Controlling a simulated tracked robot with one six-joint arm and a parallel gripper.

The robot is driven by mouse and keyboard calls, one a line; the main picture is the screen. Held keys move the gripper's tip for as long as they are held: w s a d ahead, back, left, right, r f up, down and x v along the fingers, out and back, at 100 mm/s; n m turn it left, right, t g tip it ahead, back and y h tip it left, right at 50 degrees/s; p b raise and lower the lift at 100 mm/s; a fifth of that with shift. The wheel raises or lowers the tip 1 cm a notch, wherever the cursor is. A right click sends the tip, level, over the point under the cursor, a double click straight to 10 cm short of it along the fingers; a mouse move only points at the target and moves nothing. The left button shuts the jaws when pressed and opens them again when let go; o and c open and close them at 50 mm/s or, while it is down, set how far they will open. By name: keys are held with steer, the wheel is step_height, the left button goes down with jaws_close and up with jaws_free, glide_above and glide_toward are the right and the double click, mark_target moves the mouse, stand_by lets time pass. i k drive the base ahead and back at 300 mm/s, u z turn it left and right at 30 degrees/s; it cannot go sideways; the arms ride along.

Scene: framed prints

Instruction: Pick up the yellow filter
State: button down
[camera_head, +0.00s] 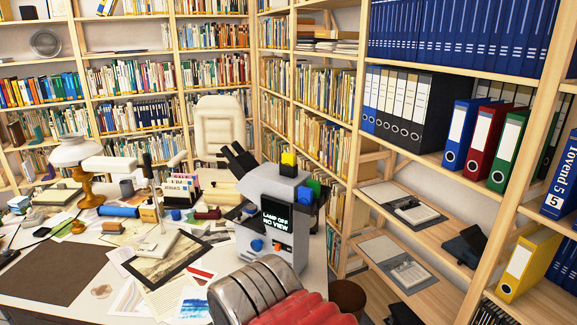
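I cannot make out my gripper in this view.
The cluttered desk (52,274) holds papers, a framed print (168,257), a lamp (82,165) and a card box (181,188). A ribbed metal-and-red object (262,292), unclear what, fills the bottom foreground. Bookshelves line the back and right. A cream chair (222,125) stands behind.

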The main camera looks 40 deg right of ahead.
mark_target(287, 159)
steer(key=k, duration=1.45)
steer(key=z, duration=0.5)
steer(key=i, duration=1.1)
